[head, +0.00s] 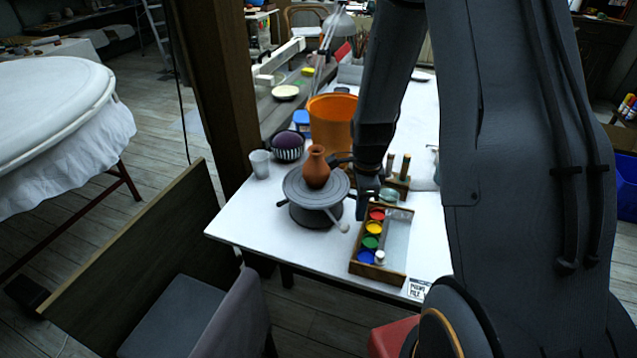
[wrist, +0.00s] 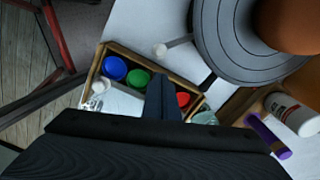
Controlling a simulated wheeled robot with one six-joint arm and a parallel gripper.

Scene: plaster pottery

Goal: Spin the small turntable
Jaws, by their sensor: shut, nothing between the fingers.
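The small turntable (head: 299,191) is a grey ringed disc on a dark round base on the white table. A white-knobbed handle (head: 343,227) sticks out from its near right side. A terracotta vase (head: 316,167) stands upright on the disc. My gripper (head: 362,214) points down just right of the turntable, by the paint box, and looks apart from the handle. In the wrist view, the closed fingers (wrist: 161,82) show over the paint box. The knob (wrist: 160,50) is just beyond the tips there, with the turntable (wrist: 228,45) at upper right and the vase (wrist: 290,24) partly cut off.
A wooden paint box (head: 376,274) with red, yellow, green and blue pots stands near the front edge. An orange bucket (head: 330,118), a striped pot (head: 288,148) and a pale cup (head: 260,163) stand behind and left. The table's front left is clear.

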